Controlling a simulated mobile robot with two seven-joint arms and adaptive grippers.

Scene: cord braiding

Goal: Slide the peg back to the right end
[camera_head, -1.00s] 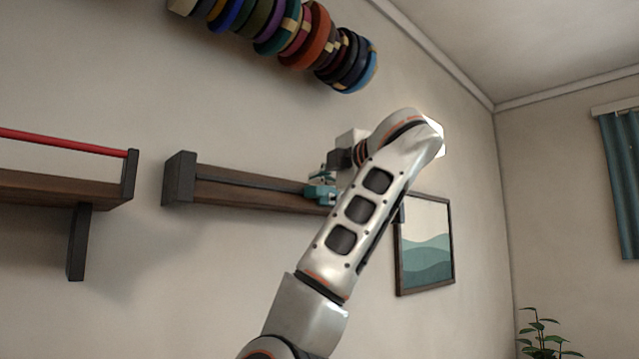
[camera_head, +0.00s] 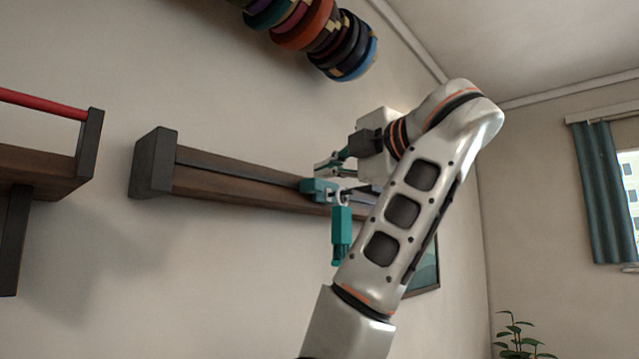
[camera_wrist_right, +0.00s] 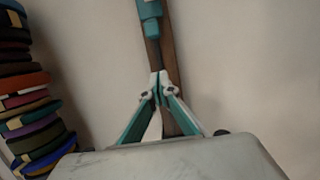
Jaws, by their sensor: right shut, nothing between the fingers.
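A teal block, which I take for the peg (camera_head: 318,188), sits on the long brown rail (camera_head: 225,190) on the wall. A teal piece (camera_head: 341,236) hangs below it from a pale ring. My right gripper (camera_head: 322,167) is shut and empty, close by the block in the head view. The right wrist view shows its fingertips (camera_wrist_right: 158,82) together over the rail (camera_wrist_right: 168,60). There the teal block (camera_wrist_right: 150,20) lies beyond the tips with a gap between. My right arm hides the rail's right end in the head view. My left gripper is not in view.
A dark end block (camera_head: 152,163) closes the rail's left end. A shelf with a red bar (camera_head: 40,103) is at far left. Stacked coloured rolls (camera_head: 345,45) hang above, and show in the right wrist view (camera_wrist_right: 30,110). A picture frame (camera_head: 425,272) is partly behind my arm.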

